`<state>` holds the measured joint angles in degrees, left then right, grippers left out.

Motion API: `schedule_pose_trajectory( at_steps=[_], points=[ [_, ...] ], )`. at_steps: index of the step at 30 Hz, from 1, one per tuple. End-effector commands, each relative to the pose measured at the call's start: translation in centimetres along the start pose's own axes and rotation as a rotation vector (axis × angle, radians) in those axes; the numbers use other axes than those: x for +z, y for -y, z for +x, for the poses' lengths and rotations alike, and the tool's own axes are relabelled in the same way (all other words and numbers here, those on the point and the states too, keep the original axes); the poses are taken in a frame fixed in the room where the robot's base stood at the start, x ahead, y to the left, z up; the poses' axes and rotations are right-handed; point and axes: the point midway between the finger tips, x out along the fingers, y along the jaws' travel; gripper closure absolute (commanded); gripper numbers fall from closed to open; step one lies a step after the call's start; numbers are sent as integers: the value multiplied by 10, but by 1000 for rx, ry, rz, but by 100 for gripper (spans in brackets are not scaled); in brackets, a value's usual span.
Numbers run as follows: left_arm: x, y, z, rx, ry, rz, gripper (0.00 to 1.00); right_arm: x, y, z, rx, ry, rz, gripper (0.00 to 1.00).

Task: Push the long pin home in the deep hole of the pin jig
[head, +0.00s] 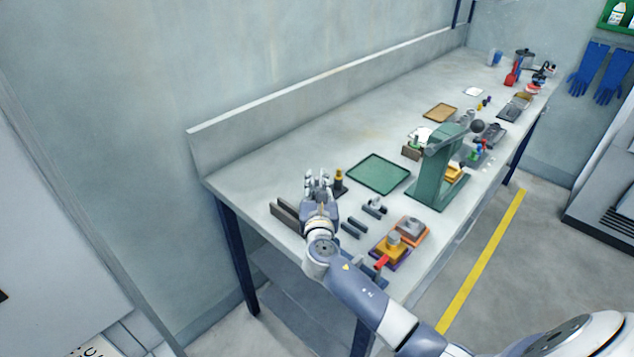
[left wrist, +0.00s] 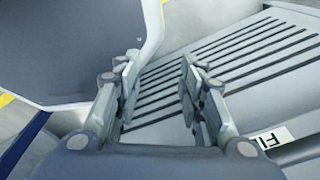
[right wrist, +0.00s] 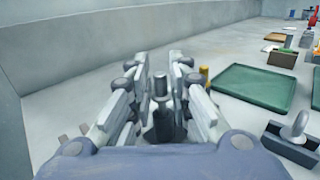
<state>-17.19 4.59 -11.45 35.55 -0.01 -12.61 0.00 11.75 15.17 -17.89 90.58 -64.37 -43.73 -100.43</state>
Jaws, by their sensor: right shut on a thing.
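My right gripper (head: 318,180) is over the near left part of the bench. In the right wrist view its fingers (right wrist: 160,90) are shut on a dark grey upright cylinder (right wrist: 161,86), which looks like the long pin. My left gripper (left wrist: 160,85) is open and empty, away from the bench.
Dark bars (head: 284,213) lie left of my right gripper. A green tray (head: 379,173) and green press (head: 432,178) stand to the right. A small grey clamp-like part (head: 375,206) and orange and purple blocks (head: 391,247) lie nearer the front edge. The back-left bench is clear.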

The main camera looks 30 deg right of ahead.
Motion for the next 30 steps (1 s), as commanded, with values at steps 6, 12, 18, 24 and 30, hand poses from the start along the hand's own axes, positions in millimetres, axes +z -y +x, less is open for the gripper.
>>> schedule_pose_trajectory(
  at_steps=[6,12,18,24,30],
  points=[
    [0,0,5,0,0,0,63,-6,0,0,0,0,-1,100],
    [1,0,9,0,0,0,63,-11,0,0,0,1,-1,100],
    [1,0,13,0,0,0,63,-16,0,0,0,0,-1,100],
    [1,-1,16,0,0,0,63,-21,0,0,0,0,0,100],
    [1,-1,16,0,0,0,63,-21,0,0,0,1,0,58]
  ],
)
